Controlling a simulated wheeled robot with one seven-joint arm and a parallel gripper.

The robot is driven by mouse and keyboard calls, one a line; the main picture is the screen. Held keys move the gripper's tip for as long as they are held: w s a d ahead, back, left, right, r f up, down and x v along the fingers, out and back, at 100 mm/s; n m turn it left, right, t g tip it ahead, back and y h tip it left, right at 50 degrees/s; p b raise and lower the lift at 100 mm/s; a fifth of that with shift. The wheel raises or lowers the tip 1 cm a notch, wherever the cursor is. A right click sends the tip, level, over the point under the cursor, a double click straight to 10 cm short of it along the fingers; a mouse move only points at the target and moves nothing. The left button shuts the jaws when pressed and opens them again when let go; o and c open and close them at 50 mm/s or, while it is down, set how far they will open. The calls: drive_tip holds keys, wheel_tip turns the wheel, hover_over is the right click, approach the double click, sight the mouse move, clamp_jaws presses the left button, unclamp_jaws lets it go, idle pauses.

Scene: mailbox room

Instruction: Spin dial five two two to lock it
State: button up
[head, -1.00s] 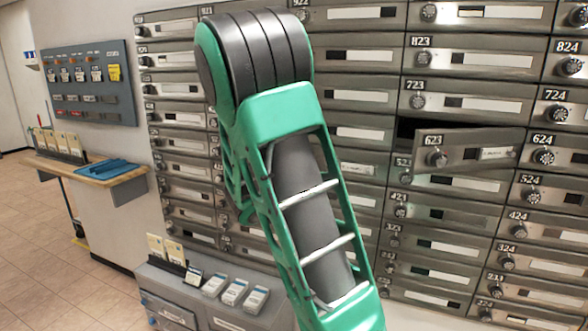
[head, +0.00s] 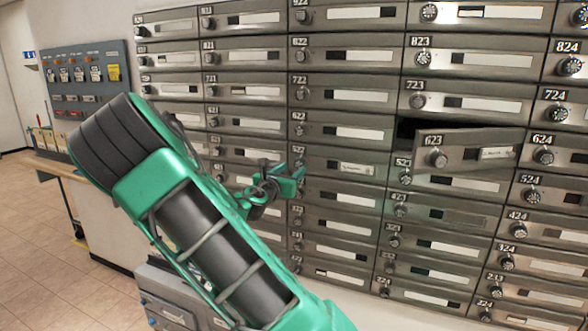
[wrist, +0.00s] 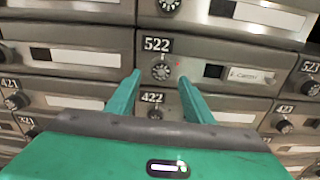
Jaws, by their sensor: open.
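The door of box 522 (wrist: 215,73) is grey metal with a dark window and a white name label. It looks closed in the wrist view, and its label side shows in the head view (head: 338,166). Its round dial (wrist: 160,72) sits below the 522 plate. My gripper (wrist: 159,77) is open and empty. In the wrist view its green fingers stand to either side of the dial. Whether they touch it I cannot tell. In the head view my gripper (head: 299,177) is close to the front of the box wall and covers the area around the dial.
The door of box 623 (head: 460,153) stands ajar to the right, sticking out from the wall. Box 422's dial (wrist: 156,113) lies just below, between my fingers in the picture. A wooden counter (head: 60,165) and a grey cabinet (head: 165,300) stand at the left.

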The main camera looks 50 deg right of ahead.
sight(298, 164)
drive_tip(key=shift+x, duration=2.5)
drive_tip(key=c, duration=1)
